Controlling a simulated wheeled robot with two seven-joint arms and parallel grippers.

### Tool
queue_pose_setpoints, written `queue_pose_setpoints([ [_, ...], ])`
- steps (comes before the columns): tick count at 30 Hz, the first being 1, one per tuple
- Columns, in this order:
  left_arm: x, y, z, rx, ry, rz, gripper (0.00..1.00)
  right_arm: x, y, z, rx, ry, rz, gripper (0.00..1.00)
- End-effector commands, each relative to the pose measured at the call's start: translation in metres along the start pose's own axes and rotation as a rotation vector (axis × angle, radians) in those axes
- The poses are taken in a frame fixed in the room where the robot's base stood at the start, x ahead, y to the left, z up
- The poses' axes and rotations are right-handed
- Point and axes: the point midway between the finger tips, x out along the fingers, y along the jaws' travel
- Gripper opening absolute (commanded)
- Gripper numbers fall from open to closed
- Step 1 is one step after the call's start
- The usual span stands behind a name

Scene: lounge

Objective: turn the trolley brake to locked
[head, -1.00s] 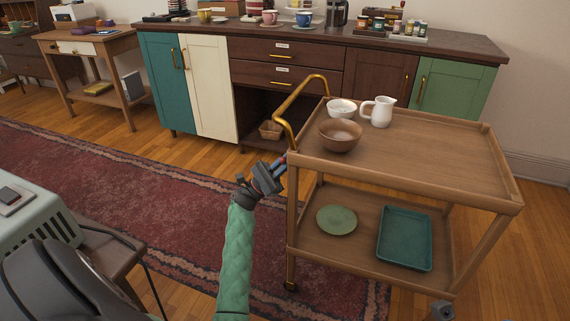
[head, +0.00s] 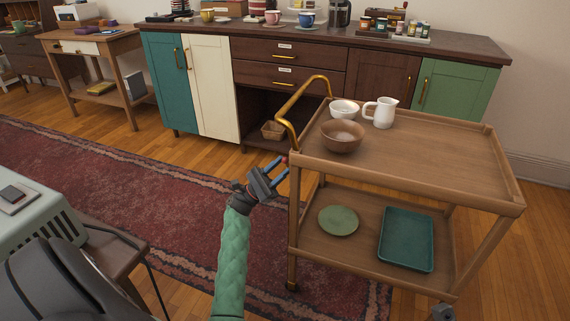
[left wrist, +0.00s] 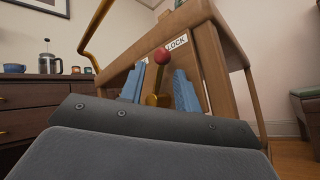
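The trolley (head: 420,160) is wooden with two shelves and a brass handle. Its brake lever has a red ball knob (left wrist: 161,56) on a thin brass stem, close to upright, rising from a brass base (left wrist: 154,99). A white label reading LOCK (left wrist: 178,43) is on the trolley end, just right of the knob. My left gripper (head: 278,167) is at the trolley's left end, below the handle. Its two blue fingers are apart, one on each side of the lever in the left wrist view, with visible gaps. In the head view the knob is small, near the fingertips.
On the trolley top are a brown bowl (head: 342,136), a white bowl (head: 344,108) and a white jug (head: 381,112). A green plate (head: 338,221) and teal tray (head: 406,240) lie below. The brass handle (head: 286,112) rises close above my gripper. Rug floor is free leftward.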

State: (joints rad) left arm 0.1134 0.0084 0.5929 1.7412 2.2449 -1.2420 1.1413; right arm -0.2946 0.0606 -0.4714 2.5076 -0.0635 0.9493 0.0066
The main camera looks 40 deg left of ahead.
Motion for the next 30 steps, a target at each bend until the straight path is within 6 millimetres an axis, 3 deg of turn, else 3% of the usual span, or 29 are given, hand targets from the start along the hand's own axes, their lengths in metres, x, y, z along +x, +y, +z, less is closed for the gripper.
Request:
queue_pose_setpoints([
  [6, -0.034, 0.0, 0.0, 0.0, 0.001, 0.001, 0.32, 0.003, 0.001, 0.0, -0.005, 0.005, -0.001, 0.36],
  [10, -0.046, 0.001, 0.0, 0.0, 0.001, 0.001, 0.32, 0.003, 0.001, 0.0, -0.007, 0.006, -0.001, 0.36],
  [30, -0.051, 0.001, 0.001, 0.001, 0.0, 0.0, 0.32, 0.002, 0.001, 0.001, -0.009, 0.0, -0.004, 0.36],
])
